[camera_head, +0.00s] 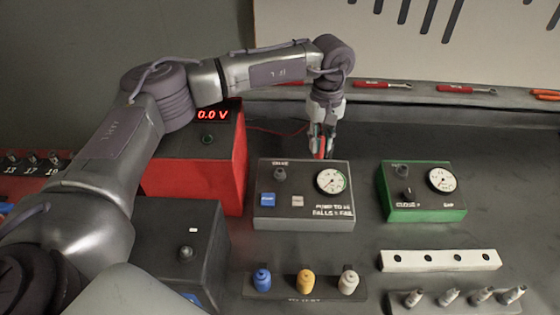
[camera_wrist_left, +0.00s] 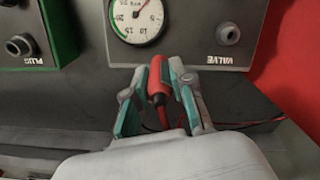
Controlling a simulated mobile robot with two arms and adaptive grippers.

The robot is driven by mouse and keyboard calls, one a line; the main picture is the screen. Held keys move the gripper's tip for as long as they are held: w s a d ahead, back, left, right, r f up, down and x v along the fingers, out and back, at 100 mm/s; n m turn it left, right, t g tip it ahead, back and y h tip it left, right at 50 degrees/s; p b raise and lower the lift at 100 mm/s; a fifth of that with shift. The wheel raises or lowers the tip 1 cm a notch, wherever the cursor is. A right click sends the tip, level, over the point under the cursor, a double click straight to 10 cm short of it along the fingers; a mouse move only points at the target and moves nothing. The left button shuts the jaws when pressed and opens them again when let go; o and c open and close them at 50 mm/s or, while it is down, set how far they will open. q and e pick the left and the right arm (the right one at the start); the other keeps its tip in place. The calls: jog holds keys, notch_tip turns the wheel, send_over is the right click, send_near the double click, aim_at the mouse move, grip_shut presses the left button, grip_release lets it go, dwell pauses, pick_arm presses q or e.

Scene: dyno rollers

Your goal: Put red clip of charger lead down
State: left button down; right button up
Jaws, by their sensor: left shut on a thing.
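The red clip (camera_wrist_left: 158,82) of the charger lead is between the fingers of my left gripper (camera_wrist_left: 156,85), which is shut on it. In the head view the red clip (camera_head: 319,149) shows low in my left gripper (camera_head: 321,142), just behind the grey gauge box. Its thin red lead (camera_head: 275,131) runs left toward the red charger (camera_head: 195,165), whose display reads 0.0 V. I cannot tell whether the clip touches the bench. My right gripper is not in view.
The grey gauge box (camera_head: 303,197) stands in front of the gripper. A green gauge box (camera_head: 425,191) is to its right. Red-handled tools (camera_head: 383,85) lie along the back ledge. The dark bench between the boxes and the ledge is mostly clear.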

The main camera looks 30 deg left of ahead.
pick_arm(q)
jog(key=w+a+n, duration=0.2)
jog(key=w+n, duration=0.3)
jog(key=w, duration=0.3)
jog(key=s+a+f+p, duration=0.1)
jog(key=a+f, duration=0.1)
jog(key=a, duration=0.1)
jog(key=a+f+p, duration=0.1)
jog(key=a+f, duration=0.1)
jog(key=a, duration=0.2)
jog(key=s+a+f+p, duration=0.1)
jog(key=a+f, duration=0.2)
jog(key=shift+s+a+p, duration=0.3)
jog(key=shift+a+p, duration=0.05)
jog(key=shift+a, duration=0.05)
jog(key=shift+a+f, duration=0.15)
jog(key=shift+f, duration=0.05)
notch_tip(320, 180, down, 3)
jog(key=shift+f+p, duration=0.1)
jog(key=shift+p, duration=0.6)
jog(key=shift+f, duration=0.45)
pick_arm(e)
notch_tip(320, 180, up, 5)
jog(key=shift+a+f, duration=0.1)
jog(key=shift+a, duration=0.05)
